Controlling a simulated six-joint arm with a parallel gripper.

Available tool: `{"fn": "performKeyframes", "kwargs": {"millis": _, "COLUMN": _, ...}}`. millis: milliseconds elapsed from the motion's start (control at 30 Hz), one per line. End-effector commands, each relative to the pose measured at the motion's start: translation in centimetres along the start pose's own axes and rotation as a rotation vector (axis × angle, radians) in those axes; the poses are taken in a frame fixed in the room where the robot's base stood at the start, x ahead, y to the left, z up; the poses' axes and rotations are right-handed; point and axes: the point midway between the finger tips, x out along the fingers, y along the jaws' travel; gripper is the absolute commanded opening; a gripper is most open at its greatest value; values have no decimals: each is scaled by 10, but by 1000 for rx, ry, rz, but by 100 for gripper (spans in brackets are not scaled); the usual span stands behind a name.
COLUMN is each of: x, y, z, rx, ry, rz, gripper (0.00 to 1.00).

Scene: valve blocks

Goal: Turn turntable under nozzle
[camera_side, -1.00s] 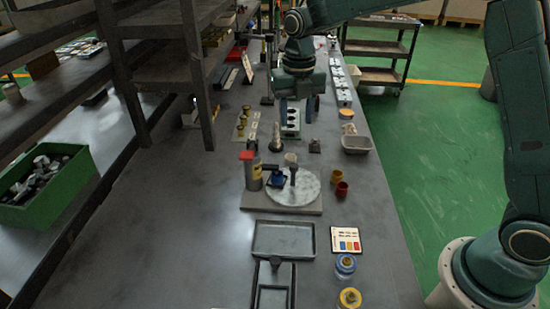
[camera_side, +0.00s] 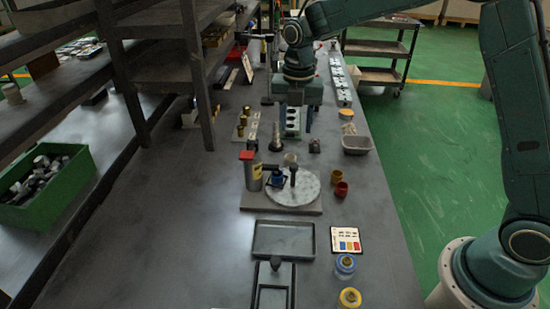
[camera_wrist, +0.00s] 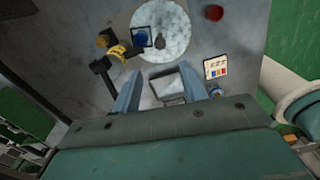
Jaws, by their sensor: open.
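The turntable (camera_side: 305,190) is a pale, mottled round disc on a grey base plate, in the middle of the side view. It also fills the top of the wrist view (camera_wrist: 175,22). A dark upright peg (camera_side: 293,177) stands on it, and a small blue piece in a dark holder (camera_side: 276,181) sits near its left edge.
A grey tray (camera_side: 284,253) lies in front of the turntable. Red (camera_side: 341,190) and ochre (camera_side: 335,177) cups, a colour card (camera_side: 345,240) and lidded jars (camera_side: 345,265) stand at right. A shelf rack (camera_side: 190,70) rises at left. Bare table lies left of the turntable.

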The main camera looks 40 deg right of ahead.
Motion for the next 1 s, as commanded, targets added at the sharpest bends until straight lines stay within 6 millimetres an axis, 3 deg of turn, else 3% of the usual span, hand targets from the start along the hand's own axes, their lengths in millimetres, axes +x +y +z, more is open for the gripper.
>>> {"fn": "performKeyframes", "kwargs": {"millis": 700, "x": 103, "y": 0, "z": 0, "rx": -1, "ry": 2, "rz": -2, "gripper": 43}}
{"fn": "performKeyframes", "kwargs": {"millis": 1000, "x": 120, "y": 0, "z": 0, "rx": -1, "ry": 1, "rz": -1, "gripper": 43}}
